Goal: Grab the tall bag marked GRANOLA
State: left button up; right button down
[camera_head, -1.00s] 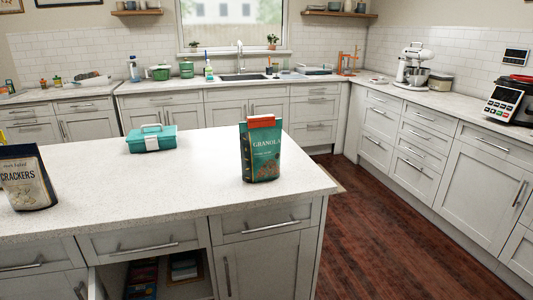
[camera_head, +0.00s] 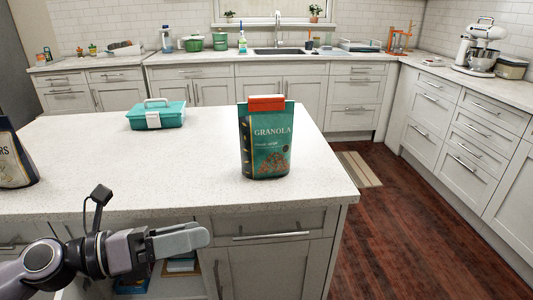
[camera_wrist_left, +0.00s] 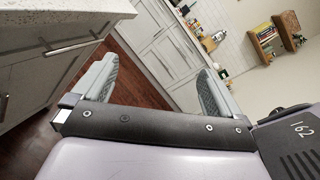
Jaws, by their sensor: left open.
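The tall teal bag marked GRANOLA (camera_head: 266,140), with an orange-red top, stands upright on the island counter (camera_head: 90,195) near its right end in the head view. My left gripper (camera_head: 190,238) is in front of the island's front edge, below and to the left of the bag, and apart from it. In the left wrist view its two fingers (camera_wrist_left: 158,88) are spread, with nothing between them. The bag does not show in the left wrist view. My right gripper is not in view.
A teal case (camera_head: 156,115) stands left of the bag, farther back. A CRACKERS bag (camera_head: 14,160) is cut off at the left edge. The countertop around the granola bag is clear. A drawer front (camera_head: 270,226) is under the counter edge.

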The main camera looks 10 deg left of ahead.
aim_at(265, 138)
jog(key=i, duration=0.95)
